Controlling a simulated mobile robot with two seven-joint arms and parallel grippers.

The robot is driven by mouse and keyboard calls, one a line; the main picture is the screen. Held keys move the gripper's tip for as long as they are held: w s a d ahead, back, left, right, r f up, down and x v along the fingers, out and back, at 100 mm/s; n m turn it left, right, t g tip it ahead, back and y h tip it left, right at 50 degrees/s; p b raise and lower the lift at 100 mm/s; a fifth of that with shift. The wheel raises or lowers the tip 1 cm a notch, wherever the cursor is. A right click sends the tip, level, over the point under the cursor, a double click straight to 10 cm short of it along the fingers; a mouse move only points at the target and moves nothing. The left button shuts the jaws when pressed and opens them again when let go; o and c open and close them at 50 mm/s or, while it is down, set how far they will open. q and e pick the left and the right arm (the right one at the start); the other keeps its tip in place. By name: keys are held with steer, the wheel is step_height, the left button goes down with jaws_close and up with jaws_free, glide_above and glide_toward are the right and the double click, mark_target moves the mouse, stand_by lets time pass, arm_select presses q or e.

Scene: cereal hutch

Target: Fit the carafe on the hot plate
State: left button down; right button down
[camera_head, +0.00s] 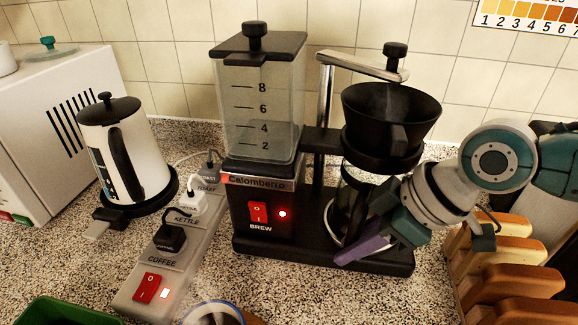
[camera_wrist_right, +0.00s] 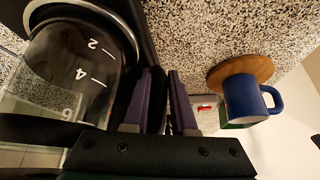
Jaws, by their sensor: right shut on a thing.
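The glass carafe (camera_head: 355,197) is upright under the black filter basket (camera_head: 390,115) of the coffee maker (camera_head: 245,205), partly hidden by my right gripper. Its marked glass also fills the left of the right wrist view (camera_wrist_right: 75,65). The hot plate's shiny rim (camera_head: 338,238) shows low at the front of the carafe; I cannot tell whether the carafe is seated flat. My right gripper (camera_head: 362,248) has its purple fingers closed around the dark carafe handle (camera_wrist_right: 155,105), at the carafe's right front. My left gripper is not in view.
A power strip (camera_head: 165,245) with plugs lies left of the coffee maker, and a white kettle (camera_head: 122,150) stands beyond it. Wooden toast-like slabs (camera_head: 510,285) stand in a rack at right. A blue mug (camera_wrist_right: 242,100) sits on a round wooden coaster (camera_wrist_right: 225,72).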

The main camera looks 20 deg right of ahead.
steer(key=c, duration=0.6)
jaws_free()
steer(key=shift+c, duration=0.2)
steer(key=shift+s+f, duration=0.1)
steer(key=shift+f, duration=0.05)
